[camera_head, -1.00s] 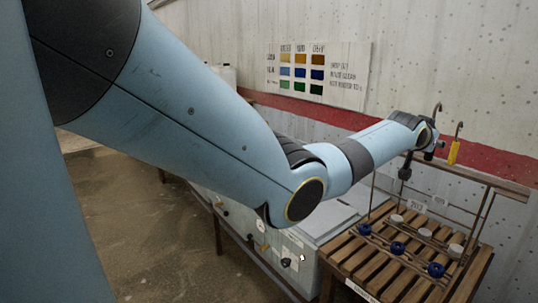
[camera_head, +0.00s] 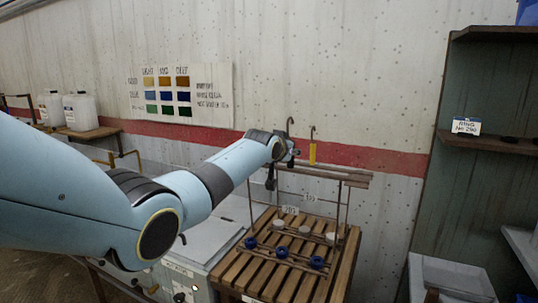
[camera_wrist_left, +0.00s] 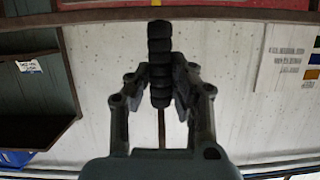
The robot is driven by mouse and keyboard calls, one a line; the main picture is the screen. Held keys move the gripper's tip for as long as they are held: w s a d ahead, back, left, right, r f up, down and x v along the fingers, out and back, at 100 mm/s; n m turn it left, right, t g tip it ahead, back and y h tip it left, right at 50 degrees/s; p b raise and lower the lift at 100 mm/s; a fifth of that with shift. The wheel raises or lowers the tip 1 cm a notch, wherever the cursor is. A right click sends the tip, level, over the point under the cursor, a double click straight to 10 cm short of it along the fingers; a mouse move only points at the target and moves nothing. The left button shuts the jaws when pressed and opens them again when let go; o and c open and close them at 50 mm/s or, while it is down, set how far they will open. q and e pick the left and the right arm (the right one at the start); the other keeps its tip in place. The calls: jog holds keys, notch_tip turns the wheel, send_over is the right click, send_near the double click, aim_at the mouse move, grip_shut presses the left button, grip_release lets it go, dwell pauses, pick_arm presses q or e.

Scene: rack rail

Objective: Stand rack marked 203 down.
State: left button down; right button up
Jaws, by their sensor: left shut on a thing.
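The rack with the 203 plate (camera_head: 290,210) is over the slatted wooden stand (camera_head: 232,268). It has thin uprights and low crossbars carrying blue pieces (camera_head: 317,262) and pale ones (camera_head: 331,238). I cannot tell whether its feet touch the slats. A second plate (camera_head: 311,197) behind is too small to read surely. My left gripper (camera_head: 288,157) is above the rack's back left, by the wooden rail (camera_head: 325,174). In the wrist view my left gripper (camera_wrist_left: 160,80) is shut on a black ribbed grip (camera_wrist_left: 160,50) with a thin rod. My right gripper is not in view.
A pale cabinet (camera_head: 215,238) stands left of the stand. A dark shelf unit (camera_head: 440,150) is at right. Jugs (camera_head: 82,110) stand on a far left shelf.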

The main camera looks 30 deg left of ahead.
aim_at(289, 170)
pick_arm(q)
jog(key=shift+w+f+b, duration=0.1)
jog(key=shift+f+b, duration=2.2)
jog(key=shift+f, duration=0.85)
jog(key=shift+f+b, duration=0.3)
jog(key=shift+f, duration=0.05)
jog(key=c, duration=1.2)
grip_release()
jog(key=shift+o, duration=0.6)
jog(key=shift+f, duration=0.2)
jog(key=o, duration=1.1)
jog(key=shift+r, duration=0.1)
